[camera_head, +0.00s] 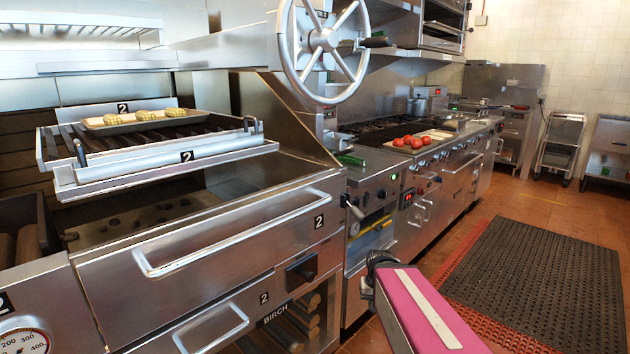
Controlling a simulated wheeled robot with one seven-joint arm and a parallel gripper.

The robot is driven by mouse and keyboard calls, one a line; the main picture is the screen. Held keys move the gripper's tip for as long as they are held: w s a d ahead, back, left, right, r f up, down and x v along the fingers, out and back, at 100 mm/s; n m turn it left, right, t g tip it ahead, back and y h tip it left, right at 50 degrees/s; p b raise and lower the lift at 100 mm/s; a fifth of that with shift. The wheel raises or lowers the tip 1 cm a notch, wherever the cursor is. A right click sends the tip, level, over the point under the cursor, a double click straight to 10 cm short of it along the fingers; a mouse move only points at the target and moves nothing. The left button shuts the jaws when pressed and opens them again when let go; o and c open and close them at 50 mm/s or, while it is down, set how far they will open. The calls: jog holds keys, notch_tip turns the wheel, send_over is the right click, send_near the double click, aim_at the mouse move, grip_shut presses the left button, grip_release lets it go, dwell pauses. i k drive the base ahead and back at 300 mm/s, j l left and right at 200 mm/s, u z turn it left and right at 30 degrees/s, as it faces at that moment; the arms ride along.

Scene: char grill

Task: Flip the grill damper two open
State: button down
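The char grill labelled 2 fills the left of the view. On its steel front, right of the long bar handle (240,235), sits a small black knob on a dark plate (302,271), likely damper two; its open or closed position is not clear. A "2" label is above it and another to its lower left. My arm, pink with a white strip, reaches in from the bottom right. My gripper (373,272) is at its far end, dark and small, right of the knob and apart from it in the picture. Its fingers cannot be made out.
A lower drawer handle (212,328) and a wood compartment marked BIRCH are below the knob. A large handwheel (325,40) hangs above. A tray (135,121) with food rests on the raised grate. A stove line (410,190) runs right; black floor mats (540,280) lie in the aisle.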

aim_at(305, 270)
jog(key=k+j+u, duration=0.3)
jog(key=k+j, duration=0.4)
